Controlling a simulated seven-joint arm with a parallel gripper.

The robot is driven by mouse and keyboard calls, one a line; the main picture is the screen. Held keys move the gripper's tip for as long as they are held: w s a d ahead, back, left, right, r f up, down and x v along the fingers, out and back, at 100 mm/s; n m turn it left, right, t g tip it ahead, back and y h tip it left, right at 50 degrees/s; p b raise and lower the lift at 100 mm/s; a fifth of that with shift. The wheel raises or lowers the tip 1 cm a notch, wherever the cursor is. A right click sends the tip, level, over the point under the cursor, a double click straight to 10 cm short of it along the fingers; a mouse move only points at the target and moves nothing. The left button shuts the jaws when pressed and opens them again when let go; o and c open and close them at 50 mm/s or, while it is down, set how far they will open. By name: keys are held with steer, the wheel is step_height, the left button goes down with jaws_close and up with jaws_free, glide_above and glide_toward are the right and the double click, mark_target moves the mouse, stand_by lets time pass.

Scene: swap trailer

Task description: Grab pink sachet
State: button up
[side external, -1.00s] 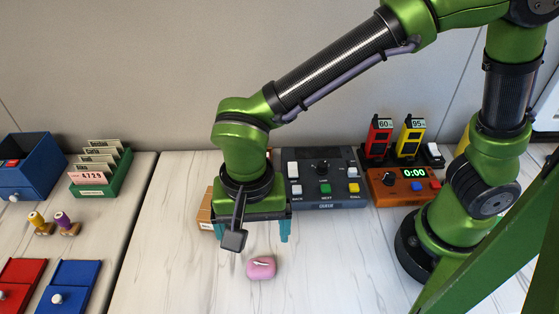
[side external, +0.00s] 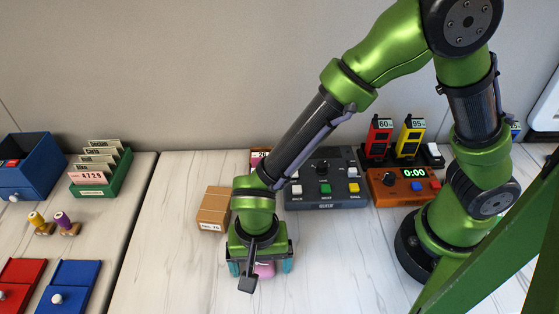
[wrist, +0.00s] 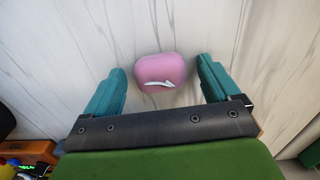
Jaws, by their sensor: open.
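The pink sachet (wrist: 160,70) lies on the pale table, with a small white mark on it. In the wrist view it sits between and slightly beyond the two teal fingers, with clear gaps on both sides. My gripper (wrist: 158,85) is open and empty. In the side external view my gripper (side external: 262,268) is low over the table, and the sachet (side external: 265,271) shows only partly between the fingers, mostly hidden by the wrist.
A cardboard box (side external: 213,209) stands just behind and left of my gripper. A dark button console (side external: 327,180) and an orange timer box (side external: 402,186) stand behind to the right. The table front right of my gripper is clear.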

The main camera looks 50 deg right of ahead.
steer(key=c, duration=1.1)
steer(key=shift+r, duration=0.15)
